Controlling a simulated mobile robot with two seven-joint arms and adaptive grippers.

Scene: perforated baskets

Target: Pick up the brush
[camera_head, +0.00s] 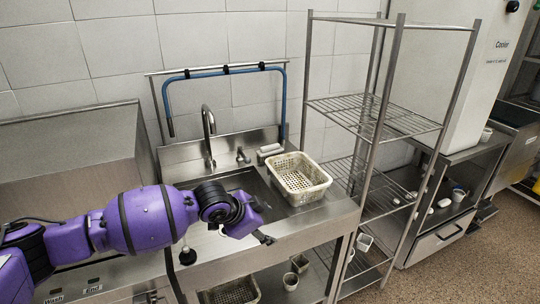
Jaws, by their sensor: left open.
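My left arm reaches in from the left over the front of the steel sink counter. My left gripper (266,222) is open, with its dark fingers apart and nothing seen between them. It is in front of the sink basin, below and left of the perforated basket (318,189). I cannot make out a brush for certain. A small white object (270,149) lies at the back of the counter near the tap, too small to identify. A dark round-ended object (187,256) shows below my forearm, and I cannot tell what it is. My right gripper is not in view.
The beige basket stands on the counter right of the basin. A tall tap (208,135) and a blue hose (225,70) rise behind it. A wire shelf rack (372,118) stands close on the right. Another basket (232,292) and small cups sit on the lower shelf.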

